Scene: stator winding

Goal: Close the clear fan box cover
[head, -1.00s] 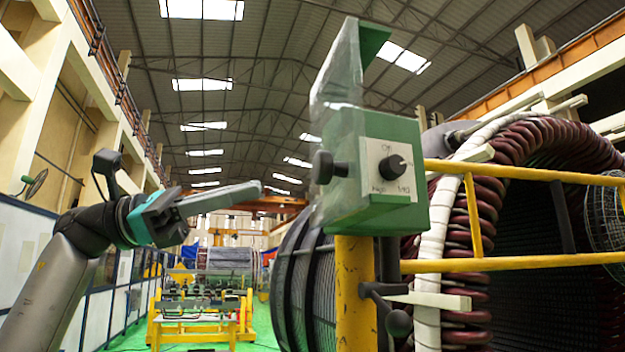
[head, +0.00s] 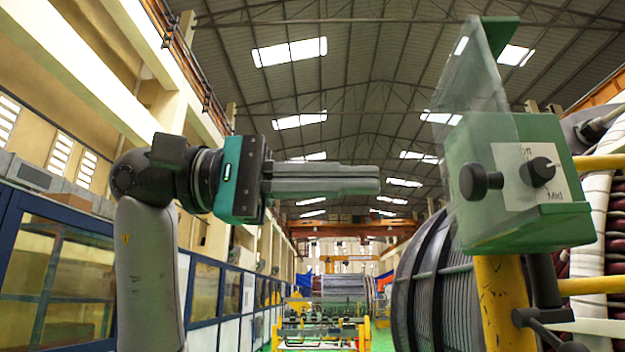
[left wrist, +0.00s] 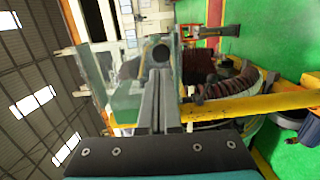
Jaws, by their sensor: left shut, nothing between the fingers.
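The green fan control box (head: 520,170) sits on top of a yellow post (head: 502,300) at the right of the head view. Its front carries a white label and a black selector knob (head: 538,171); another black knob (head: 480,181) sticks out of its left side. The clear cover (head: 470,75) stands raised above the box, tilted up from its top. My left gripper (head: 376,180) is shut and empty, level, pointing right, a short gap left of the box. In the left wrist view its closed fingers (left wrist: 160,85) point toward the box and side knob. My right gripper is not seen.
Large ringed dark machinery (head: 430,280) stands behind and below the box. A yellow rail (head: 597,163) runs right from the post. Blue-framed cabinets (head: 60,265) line the left wall. The space between my gripper and the box is clear.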

